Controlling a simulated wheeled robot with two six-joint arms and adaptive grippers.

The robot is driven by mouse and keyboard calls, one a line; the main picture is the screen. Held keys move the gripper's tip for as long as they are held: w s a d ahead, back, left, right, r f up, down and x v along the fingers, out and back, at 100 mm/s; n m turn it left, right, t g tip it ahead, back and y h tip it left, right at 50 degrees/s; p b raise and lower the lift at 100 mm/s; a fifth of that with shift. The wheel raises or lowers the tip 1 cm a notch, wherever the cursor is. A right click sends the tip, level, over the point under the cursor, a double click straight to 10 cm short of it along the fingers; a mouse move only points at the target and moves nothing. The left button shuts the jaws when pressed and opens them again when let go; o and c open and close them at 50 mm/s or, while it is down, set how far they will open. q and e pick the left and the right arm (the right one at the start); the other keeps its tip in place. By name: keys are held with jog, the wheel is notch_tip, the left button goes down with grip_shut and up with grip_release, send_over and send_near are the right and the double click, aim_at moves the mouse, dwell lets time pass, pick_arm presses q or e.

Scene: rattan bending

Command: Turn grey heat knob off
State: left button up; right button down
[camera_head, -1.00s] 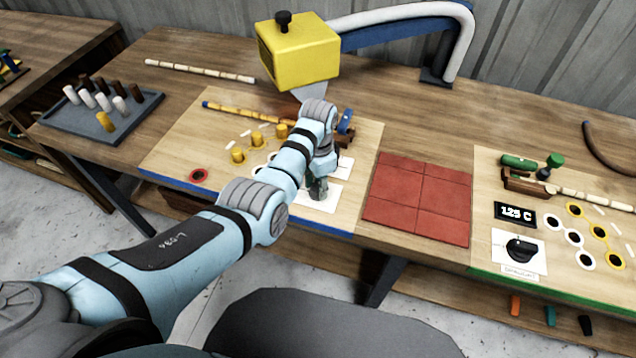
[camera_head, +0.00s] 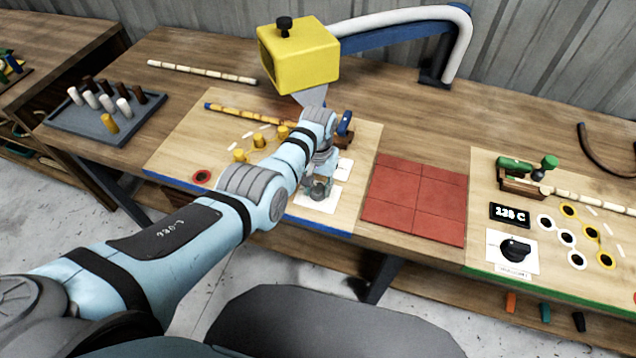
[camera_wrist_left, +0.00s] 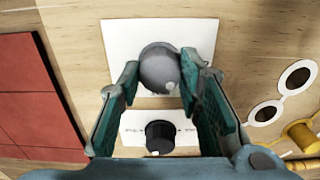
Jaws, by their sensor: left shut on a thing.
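The grey knob (camera_wrist_left: 159,69) is round and has a small white mark at its front edge. It sits on a white plate (camera_wrist_left: 118,38) on the left wooden work board (camera_head: 190,140). My left gripper (camera_wrist_left: 160,72) has its two green fingers on either side of the knob and is shut on it. In the head view my left gripper (camera_head: 321,182) is low over the white plate, and its arm partly hides the board. My right gripper is not in view.
A smaller black knob (camera_wrist_left: 160,136) sits close by, between the fingers' bases. Yellow pegs (camera_head: 240,156) stand left of the gripper. Red tiles (camera_head: 415,200) lie to the right. The right board has another black knob (camera_head: 515,250) and a display (camera_head: 509,214). A yellow box (camera_head: 300,58) stands behind.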

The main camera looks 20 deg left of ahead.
aim_at(317, 188)
pick_arm(q)
jog(key=n, duration=0.4)
jog(key=shift+r+n, duration=0.1)
jog(key=shift+n, duration=0.2)
jog(key=n, duration=0.4)
jog(key=shift+w+p, duration=0.1)
jog(key=shift+p, duration=0.2)
jog(key=shift+a+n, duration=0.1)
jog(key=shift+n, duration=0.2)
jog(key=o, duration=1.1)
jog(key=shift+o, duration=0.2)
jog(key=shift+r, duration=0.5)
notch_tip(317, 188, up, 11)
jog(key=shift+f, duration=0.15)
